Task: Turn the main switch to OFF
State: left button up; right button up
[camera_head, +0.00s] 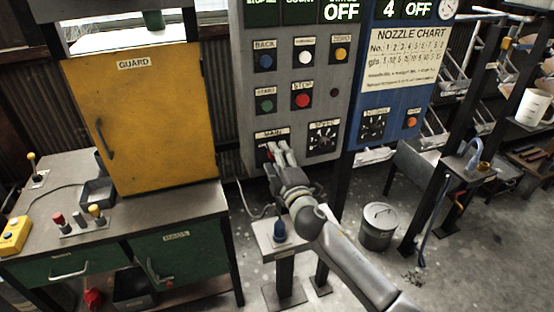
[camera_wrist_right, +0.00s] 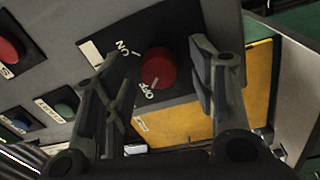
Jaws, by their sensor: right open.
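The main switch is a round red knob (camera_wrist_right: 158,67) on a black plate marked ON and OFF in the right wrist view. A small pale mark shows at its lower edge, toward the OFF lettering; I cannot tell its exact setting. In the head view, my right gripper (camera_head: 279,153) is at the lower left of the grey panel (camera_head: 284,118), in front of the MAIN label and largely covering the switch. In the right wrist view, my right gripper (camera_wrist_right: 160,85) is open, with one finger on either side of the knob and gaps showing. My left gripper is not in view.
A black rotary dial (camera_head: 323,137) sits right of the switch, with the red STOP button (camera_head: 302,101) above. A blue panel (camera_head: 388,110) adjoins on the right. A yellow guard door (camera_head: 150,115) stands left. A small stand (camera_head: 281,236) is below my right arm.

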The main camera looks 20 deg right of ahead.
jog(key=s, duration=1.2)
jog(key=shift+d+f, duration=0.25)
jog(key=shift+f, duration=0.05)
jog(key=shift+f, duration=0.1)
